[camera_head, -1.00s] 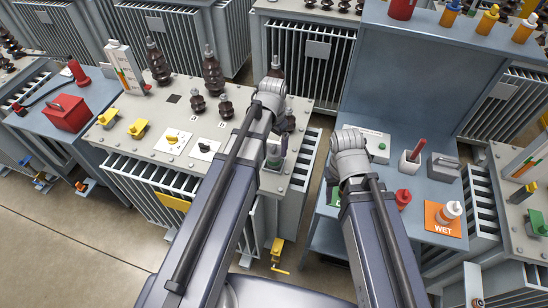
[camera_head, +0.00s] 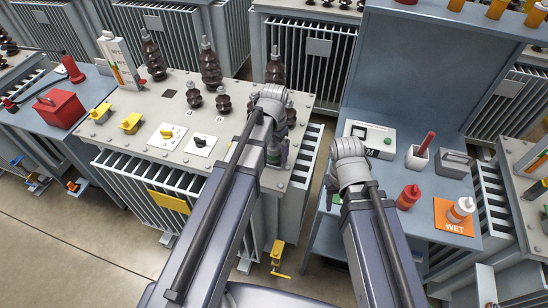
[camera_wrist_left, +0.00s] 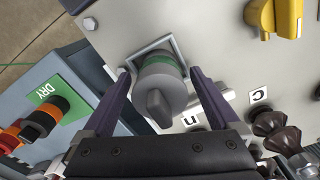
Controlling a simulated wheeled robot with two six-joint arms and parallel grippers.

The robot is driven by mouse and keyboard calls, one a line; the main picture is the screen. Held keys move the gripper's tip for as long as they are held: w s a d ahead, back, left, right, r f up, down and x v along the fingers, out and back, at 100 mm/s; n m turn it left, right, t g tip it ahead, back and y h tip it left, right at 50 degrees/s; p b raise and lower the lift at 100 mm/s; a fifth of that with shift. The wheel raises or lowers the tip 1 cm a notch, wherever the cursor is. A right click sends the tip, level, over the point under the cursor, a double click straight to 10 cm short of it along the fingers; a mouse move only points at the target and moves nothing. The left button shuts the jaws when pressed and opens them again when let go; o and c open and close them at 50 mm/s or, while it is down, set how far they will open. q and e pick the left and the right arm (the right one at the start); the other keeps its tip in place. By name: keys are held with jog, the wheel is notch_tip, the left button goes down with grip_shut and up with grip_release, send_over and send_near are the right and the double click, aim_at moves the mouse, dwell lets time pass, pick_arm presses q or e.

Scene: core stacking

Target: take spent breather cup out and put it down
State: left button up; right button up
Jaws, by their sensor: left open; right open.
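The breather cup (camera_wrist_left: 160,88), a grey round body with a green band and a raised grip on its end, sits in a square frame on the transformer's pale grey top. In the head view, my left arm mostly hides it; a greenish part (camera_head: 274,154) shows beside my wrist. My left gripper (camera_wrist_left: 163,108) is open, with one purple finger on either side of the cup. I cannot tell whether the fingers touch it. My right arm's wrist is over the blue bench (camera_head: 445,185); its fingers are hidden.
A green DRY card (camera_wrist_left: 55,95) with an orange and black cup (camera_wrist_left: 42,117) lies on the bench. An orange WET card (camera_head: 452,225) bears a white and orange container (camera_head: 461,209). A red bottle (camera_head: 408,197) stands nearby. Dark insulators (camera_head: 210,70) rise behind my left wrist.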

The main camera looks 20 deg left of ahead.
pick_arm(q)
jog(key=shift+f, duration=0.25)
jog(key=shift+c, duration=0.3)
grip_shut()
dwell(0.4)
